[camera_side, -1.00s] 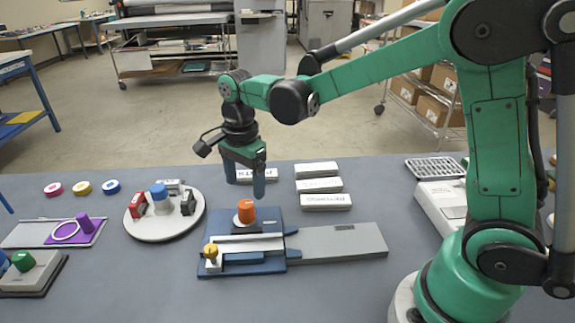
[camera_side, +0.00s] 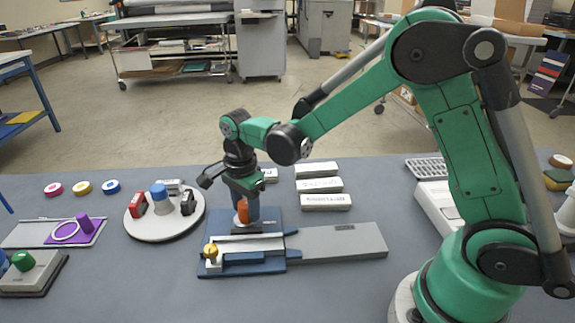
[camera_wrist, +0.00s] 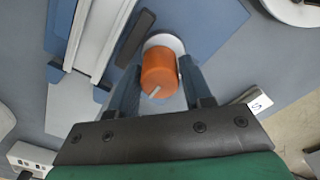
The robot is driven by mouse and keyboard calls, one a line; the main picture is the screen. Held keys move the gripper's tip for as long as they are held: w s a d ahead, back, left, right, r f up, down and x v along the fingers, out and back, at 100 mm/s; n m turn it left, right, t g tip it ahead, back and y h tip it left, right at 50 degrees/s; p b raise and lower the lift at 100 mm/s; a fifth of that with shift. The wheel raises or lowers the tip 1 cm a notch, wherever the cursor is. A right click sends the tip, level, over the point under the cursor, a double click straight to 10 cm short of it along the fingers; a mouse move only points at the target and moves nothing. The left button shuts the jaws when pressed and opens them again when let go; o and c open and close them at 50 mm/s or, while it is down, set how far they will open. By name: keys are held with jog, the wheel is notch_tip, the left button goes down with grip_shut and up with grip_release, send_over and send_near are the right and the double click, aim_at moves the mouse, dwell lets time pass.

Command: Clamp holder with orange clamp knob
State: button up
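The orange clamp knob (camera_side: 243,210) stands upright on the blue clamp holder (camera_side: 278,214), near its back edge. In the wrist view the knob (camera_wrist: 159,72) shows a pale line on its top and a white round collar at its base. My gripper (camera_side: 245,212) points down over the knob. In the wrist view its two fingers (camera_wrist: 160,80) stand on either side of the knob, very close to it. I cannot tell whether both fingers touch it. In the side view a finger hides part of the knob.
A yellow knob (camera_side: 211,251) sits at the holder's front left. A grey plate (camera_side: 345,242) extends right. A round white tray (camera_side: 158,226) with several small items stands left. White labelled blocks (camera_side: 320,186) lie behind right. The table's front middle is clear.

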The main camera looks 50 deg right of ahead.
grip_shut()
jog(key=shift+n, duration=0.3)
jog(key=n, duration=1.3)
jog(key=shift+n, duration=2.1)
